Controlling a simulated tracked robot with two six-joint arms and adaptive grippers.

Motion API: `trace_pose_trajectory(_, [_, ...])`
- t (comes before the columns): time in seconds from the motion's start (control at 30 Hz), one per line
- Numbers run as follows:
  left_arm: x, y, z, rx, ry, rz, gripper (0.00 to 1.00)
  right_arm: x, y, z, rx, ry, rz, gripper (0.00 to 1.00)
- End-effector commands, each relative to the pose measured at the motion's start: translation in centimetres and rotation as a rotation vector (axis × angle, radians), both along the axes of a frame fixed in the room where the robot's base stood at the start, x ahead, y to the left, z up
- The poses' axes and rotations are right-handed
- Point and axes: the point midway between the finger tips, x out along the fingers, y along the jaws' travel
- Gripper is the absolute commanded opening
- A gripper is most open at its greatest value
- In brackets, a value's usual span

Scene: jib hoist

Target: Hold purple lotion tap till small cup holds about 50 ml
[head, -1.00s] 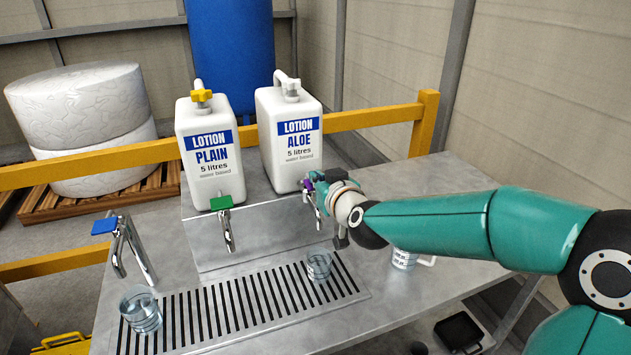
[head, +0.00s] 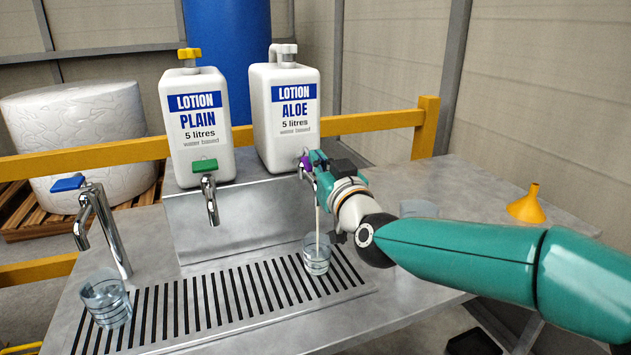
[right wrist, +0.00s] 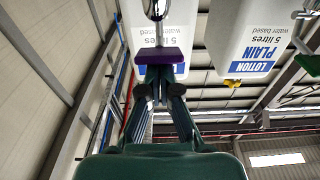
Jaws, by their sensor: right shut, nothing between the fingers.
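The purple lotion tap (head: 306,164) is on the front of the LOTION ALOE container (head: 285,117). My right gripper (head: 314,158) is at its purple lever, shut with nothing between the fingers. In the right wrist view the purple lever (right wrist: 160,56) lies just past my fingertips (right wrist: 160,91); I cannot tell whether they touch. A thin pale stream (head: 317,222) runs down into the small clear cup (head: 317,258) on the slotted drip tray (head: 235,318). The cup is upright with dark marks; its fill level is hard to read. My left gripper is not in view.
A green-lever tap (head: 207,180) sits on the LOTION PLAIN container (head: 196,125). A blue-lever tap (head: 75,187) stands at left, above another clear cup (head: 105,300). A clear vessel (head: 418,208) is partly hidden behind my right arm. A yellow funnel (head: 527,206) is at right.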

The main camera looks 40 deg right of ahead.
Motion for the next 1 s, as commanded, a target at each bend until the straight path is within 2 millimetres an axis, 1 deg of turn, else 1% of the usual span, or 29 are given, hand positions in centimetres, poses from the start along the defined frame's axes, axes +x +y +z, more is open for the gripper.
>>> trace_pose_trajectory(0.03, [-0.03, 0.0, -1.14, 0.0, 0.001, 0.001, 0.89, -0.02, 0.03, -0.67, -0.002, -0.011, 0.0, 0.0])
trace_pose_trajectory(0.07, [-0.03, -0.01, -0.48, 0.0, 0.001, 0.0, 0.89, -0.01, 0.02, -0.14, -0.001, -0.008, 0.0, 0.0])
trace_pose_trajectory(0.1, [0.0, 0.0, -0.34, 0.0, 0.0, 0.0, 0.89, 0.01, 0.03, -0.09, 0.0, -0.006, 0.0, 0.0])
trace_pose_trajectory(1.0, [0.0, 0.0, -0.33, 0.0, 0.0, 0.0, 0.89, 0.09, 0.15, -0.23, 0.0, -0.002, 0.003, 0.0])
